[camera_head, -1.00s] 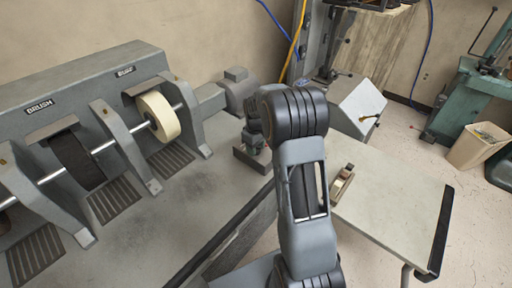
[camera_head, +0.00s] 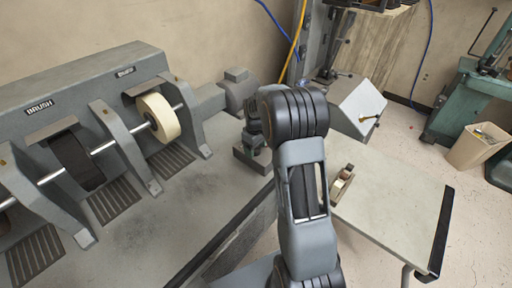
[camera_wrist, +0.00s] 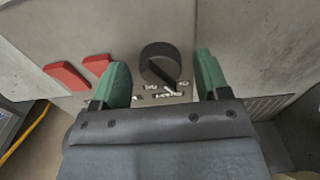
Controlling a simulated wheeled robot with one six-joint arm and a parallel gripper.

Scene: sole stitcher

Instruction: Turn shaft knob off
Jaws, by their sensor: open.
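The shaft knob (camera_wrist: 160,64) is a round black dial on a grey panel (camera_wrist: 215,30) in the wrist view. A pale mark and white lettering show at its lower right edge; part of the lettering is hidden behind my gripper. My gripper (camera_wrist: 162,75) is open, with one green finger to the left of the knob and one to the right. Gaps show between the fingers and the knob, and I cannot tell whether the tips reach its depth.
Two red switches (camera_wrist: 80,70) sit on the panel left of the knob, close to the left finger. In the head view the grey finishing machine (camera_head: 85,85) with its shaft and wheels stands at left. A side table (camera_head: 395,215) with a small tool (camera_head: 342,180) is at right.

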